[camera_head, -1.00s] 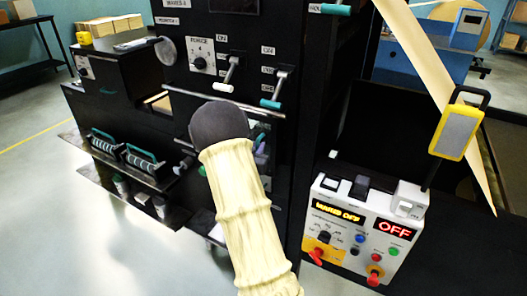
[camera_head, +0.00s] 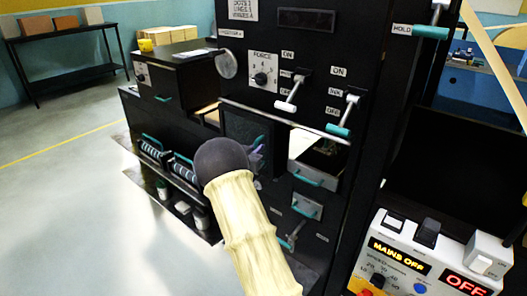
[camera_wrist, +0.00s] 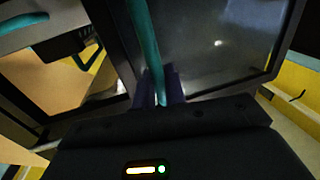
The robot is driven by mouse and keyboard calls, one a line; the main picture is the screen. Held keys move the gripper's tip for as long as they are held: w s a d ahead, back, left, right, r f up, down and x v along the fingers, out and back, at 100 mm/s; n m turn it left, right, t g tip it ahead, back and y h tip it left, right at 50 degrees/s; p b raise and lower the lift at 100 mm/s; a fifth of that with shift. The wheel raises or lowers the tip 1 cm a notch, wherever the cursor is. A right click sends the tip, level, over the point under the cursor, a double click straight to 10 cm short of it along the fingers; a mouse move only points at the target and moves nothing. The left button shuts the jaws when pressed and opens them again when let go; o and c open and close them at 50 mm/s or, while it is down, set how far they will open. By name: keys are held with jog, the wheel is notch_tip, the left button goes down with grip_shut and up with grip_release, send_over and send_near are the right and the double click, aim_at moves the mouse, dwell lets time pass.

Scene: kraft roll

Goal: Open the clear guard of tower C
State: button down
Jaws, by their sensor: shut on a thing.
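The clear guard (camera_head: 243,128) is a dark-framed see-through panel under a pale rail on the black tower. Its clear pane (camera_wrist: 222,40) fills the upper right of the wrist view. A teal bar handle (camera_wrist: 145,42) runs along its left edge. My gripper (camera_wrist: 170,88) is shut on this handle. The panel appears set at an angle, with a gap on its left showing kraft-coloured material (camera_wrist: 50,80). In the head view my gripper (camera_head: 258,158) is mostly hidden behind my arm. No letter naming the tower is readable.
Two levers, one white-gripped (camera_head: 287,106) and one teal-gripped (camera_head: 338,130), stick out above right. A drawer with a teal handle (camera_head: 308,177) stands right of my arm. A control box (camera_head: 430,262) reads "MAINS OFF". Floor (camera_head: 70,200) at left is clear.

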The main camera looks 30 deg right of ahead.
jog(key=shift+w, duration=0.1)
jog(key=c, duration=1.5)
grip_release()
jog(key=shift+c, duration=0.2)
jog(key=shift+w+a, duration=0.1)
jog(key=shift+w, duration=0.1)
jog(key=b+v, duration=0.3)
jog(key=v, duration=1.4)
jog(key=shift+s+a, duration=0.15)
